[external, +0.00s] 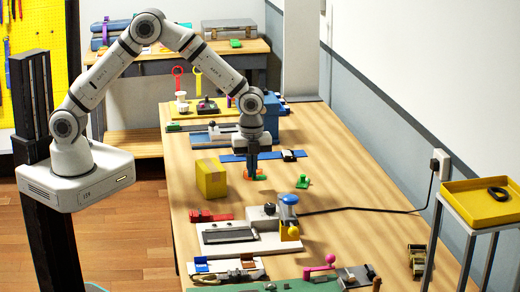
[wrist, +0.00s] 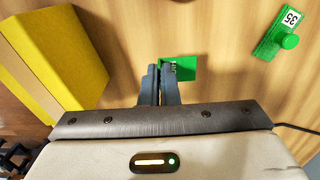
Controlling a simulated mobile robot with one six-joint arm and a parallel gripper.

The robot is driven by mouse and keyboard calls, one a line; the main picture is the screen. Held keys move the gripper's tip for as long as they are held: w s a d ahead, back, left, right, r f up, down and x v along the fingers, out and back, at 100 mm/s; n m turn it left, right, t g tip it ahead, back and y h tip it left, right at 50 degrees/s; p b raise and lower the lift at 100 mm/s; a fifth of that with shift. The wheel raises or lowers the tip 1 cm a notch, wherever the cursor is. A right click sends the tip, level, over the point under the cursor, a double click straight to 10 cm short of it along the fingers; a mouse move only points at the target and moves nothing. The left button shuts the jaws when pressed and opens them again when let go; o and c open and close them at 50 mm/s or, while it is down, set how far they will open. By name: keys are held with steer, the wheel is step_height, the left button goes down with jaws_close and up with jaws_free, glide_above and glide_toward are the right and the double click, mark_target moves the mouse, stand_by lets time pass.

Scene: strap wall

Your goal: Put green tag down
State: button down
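My gripper (external: 252,175) points down over the wooden table, its fingers nearly together in the wrist view (wrist: 160,68). It is shut on a green tag (wrist: 183,68), which sticks out to the right of the fingertips. The fingers hide part of this tag and its label. In the external view the tag (external: 261,178) is low, close to the tabletop; I cannot tell whether it touches. A small orange patch shows beside it. A second green tag (external: 303,182) with a round knob lies on the table to the right; in the wrist view it (wrist: 275,38) reads 35.
A yellow box (external: 211,178) stands just left of my gripper. A blue strip (external: 232,157) lies behind it. A white fixture with a blue-topped device (external: 288,207) and a red block (external: 203,216) are in front. The table right of the second tag is mostly clear.

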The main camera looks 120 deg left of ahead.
steer(key=shift+f+p, duration=0.3)
steer(key=shift+f, duration=1.65)
steer(key=shift+f, duration=0.2)
steer(key=c, duration=1.7)
jaws_free()
steer(key=shift+r, duration=0.1)
